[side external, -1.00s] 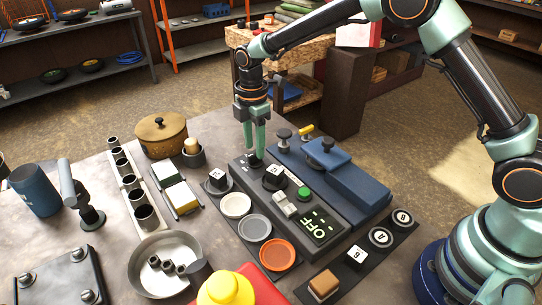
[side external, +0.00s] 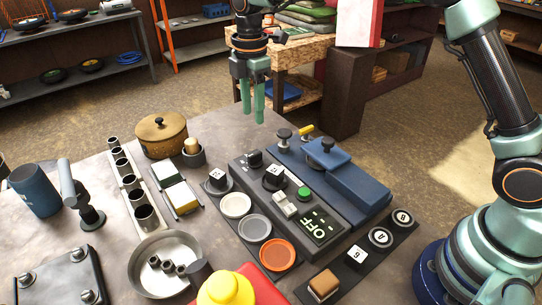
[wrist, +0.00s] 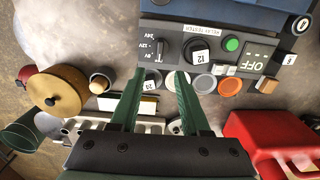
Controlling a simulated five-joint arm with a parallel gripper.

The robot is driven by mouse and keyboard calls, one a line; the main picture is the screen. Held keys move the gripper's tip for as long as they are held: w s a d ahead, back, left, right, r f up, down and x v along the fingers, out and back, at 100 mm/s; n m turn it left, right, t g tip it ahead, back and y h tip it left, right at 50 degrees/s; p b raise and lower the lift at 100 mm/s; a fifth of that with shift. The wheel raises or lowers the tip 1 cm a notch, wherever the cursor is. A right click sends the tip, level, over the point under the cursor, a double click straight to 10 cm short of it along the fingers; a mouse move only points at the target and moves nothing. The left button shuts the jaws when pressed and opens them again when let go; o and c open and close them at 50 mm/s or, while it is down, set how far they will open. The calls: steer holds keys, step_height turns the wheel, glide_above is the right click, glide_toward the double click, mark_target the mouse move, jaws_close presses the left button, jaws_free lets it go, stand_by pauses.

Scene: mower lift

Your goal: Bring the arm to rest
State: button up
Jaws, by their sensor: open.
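My gripper (side external: 251,112) hangs above the far edge of the table, fingers pointing down, open and empty. In the wrist view its two green fingers (wrist: 155,105) stand apart with nothing between them. The dark relay tester panel (side external: 290,205), with knobs, a green button and a display reading OFF, lies on the table below and to the right of the fingers. The gripper is clear of the panel. The upper part of my arm is out of the side view.
A brass pot (side external: 161,136), a steel bowl (side external: 166,262), a row of metal cups (side external: 132,186) and a blue device (side external: 345,182) stand on the table. A red container (wrist: 270,135) shows in the wrist view. The air around the gripper is free.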

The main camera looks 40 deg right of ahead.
steer(key=s+d+r+m+t, duration=0.2)
steer(key=s+d+r+m, duration=0.3)
steer(key=s+m, duration=0.15)
steer(key=s+d+r+m+t, duration=0.2)
steer(key=s+d+r+m, duration=0.35)
steer(key=s, duration=0.25)
steer(key=s+d+f+m+t, duration=0.1)
steer(key=s+d+f+m, duration=0.1)
steer(key=s+m, duration=0.4)
steer(key=shift+d+f+t, duration=0.3)
steer(key=shift+d+f, duration=0.05)
steer(key=shift+f, duration=0.25)
